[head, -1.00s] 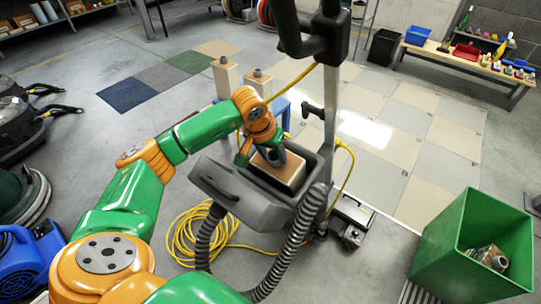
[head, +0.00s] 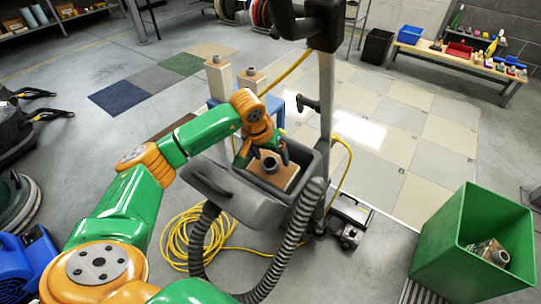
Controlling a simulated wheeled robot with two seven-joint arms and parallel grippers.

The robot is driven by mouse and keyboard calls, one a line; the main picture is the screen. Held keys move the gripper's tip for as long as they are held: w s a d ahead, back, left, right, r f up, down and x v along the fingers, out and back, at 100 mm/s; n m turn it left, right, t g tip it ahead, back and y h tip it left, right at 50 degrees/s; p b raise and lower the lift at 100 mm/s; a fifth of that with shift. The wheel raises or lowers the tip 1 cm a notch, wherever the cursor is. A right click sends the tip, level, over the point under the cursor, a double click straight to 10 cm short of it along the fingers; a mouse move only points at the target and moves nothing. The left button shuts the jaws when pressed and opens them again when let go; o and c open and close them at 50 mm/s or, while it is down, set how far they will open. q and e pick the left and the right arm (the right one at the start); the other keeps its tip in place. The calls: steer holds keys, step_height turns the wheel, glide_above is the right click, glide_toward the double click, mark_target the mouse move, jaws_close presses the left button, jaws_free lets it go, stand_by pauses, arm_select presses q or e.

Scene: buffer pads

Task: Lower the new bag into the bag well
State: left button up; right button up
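The new bag (head: 284,179), tan with a dark round collar (head: 269,164) on top, sits inside the grey bag well (head: 309,166) of the upright vacuum. Its top is near the level of the well's rim; its lower part is hidden by the well walls. My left gripper (head: 262,156) is right above the bag, with its fingers spread apart around or just above the collar. Whether a finger still touches the collar I cannot tell. The well's grey lid (head: 212,184) hangs open at the left. My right gripper is not in view.
Two more bags (head: 219,76) stand upright on a blue stand (head: 274,106) behind the vacuum. A green bin (head: 440,247) at the right holds a bag with a collar (head: 490,250).

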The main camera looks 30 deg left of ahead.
arm_select(q)
steer(key=p+v, duration=0.4)
steer(key=v, duration=0.8)
steer(key=shift+r, duration=0.1)
